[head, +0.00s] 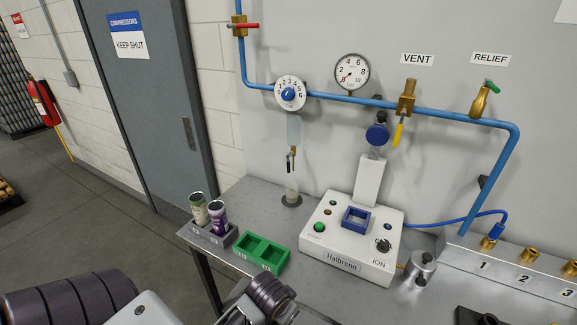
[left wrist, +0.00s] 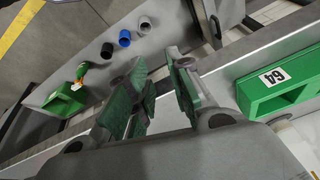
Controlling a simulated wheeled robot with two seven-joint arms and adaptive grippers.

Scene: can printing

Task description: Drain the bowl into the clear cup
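The clear bluish bowl (head: 293,131) hangs under the dial regulator on the blue pipe. A small brass drain valve with a dark lever (head: 291,158) is at its lower end. The clear cup (head: 291,193) stands upright on the bench below this valve, on a dark round base. It looks small, and I cannot tell what is in it. My left gripper (left wrist: 160,90) is open with nothing between its green-padded fingers. In the head view, part of my left arm shows at the bottom edge, well in front of the cup. My right gripper is not seen.
A green two-well tray (head: 245,262) and a grey holder (head: 226,238) with two cans stand at the bench's left. A white Halbrenn machine (head: 316,245) stands right of the cup. A gauge (head: 352,73) and the vent valve (head: 406,98) sit along the pipe.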

